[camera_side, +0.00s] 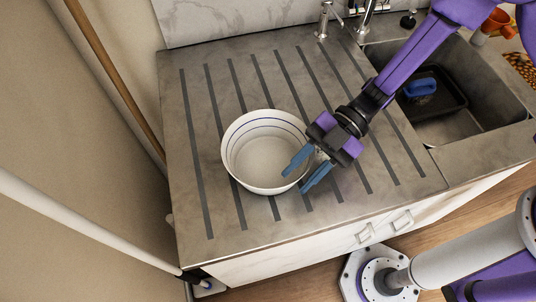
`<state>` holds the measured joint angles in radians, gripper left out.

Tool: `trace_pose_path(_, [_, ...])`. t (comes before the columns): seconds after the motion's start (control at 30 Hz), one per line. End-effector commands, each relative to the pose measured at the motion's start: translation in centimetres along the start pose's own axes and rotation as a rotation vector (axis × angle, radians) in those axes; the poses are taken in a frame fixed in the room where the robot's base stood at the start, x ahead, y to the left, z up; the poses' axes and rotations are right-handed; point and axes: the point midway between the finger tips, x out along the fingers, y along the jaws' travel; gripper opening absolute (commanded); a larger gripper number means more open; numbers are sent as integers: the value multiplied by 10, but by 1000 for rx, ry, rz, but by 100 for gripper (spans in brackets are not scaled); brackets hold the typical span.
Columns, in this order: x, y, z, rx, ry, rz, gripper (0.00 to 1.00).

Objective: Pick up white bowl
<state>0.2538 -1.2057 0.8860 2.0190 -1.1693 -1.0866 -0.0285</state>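The white bowl (262,156), with thin blue lines inside, stands upright on the grey ribbed drainboard counter. It looks empty. My gripper (294,183) is at the bowl's right front rim with its two blue fingers apart. One finger overlaps the bowl's inside in the picture, and the other is just outside the rim. The fingers hide a small part of the rim. I cannot tell whether either finger touches the bowl.
A sink (455,118) with a dark tray (440,108) and a blue item (420,88) is at the right. Taps (362,22) stand at the back. The counter (195,150) left of the bowl is clear, with a wall beyond.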

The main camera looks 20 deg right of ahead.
Motion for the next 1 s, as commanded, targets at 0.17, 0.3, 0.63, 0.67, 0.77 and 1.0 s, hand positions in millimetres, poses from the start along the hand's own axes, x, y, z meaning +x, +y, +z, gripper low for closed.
trace_pose_path(0.17, [0, 0, 0, 0, 0, 0, 13])
trace_pose_path(0.3, [0, 0, 0, 1, 0, 0, 0])
trace_pose_path(0.63, [-1, 0, -1, 1, 0, 0, 0])
trace_pose_path(0.67, [-2, 1, -2, 1, 0, 0, 0])
trace_pose_path(0.77, [-3, 2, -7, -1, 1, 0, 0])
trace_pose_path(1.0, [-16, 6, -33, -2, 1, 1, 0])
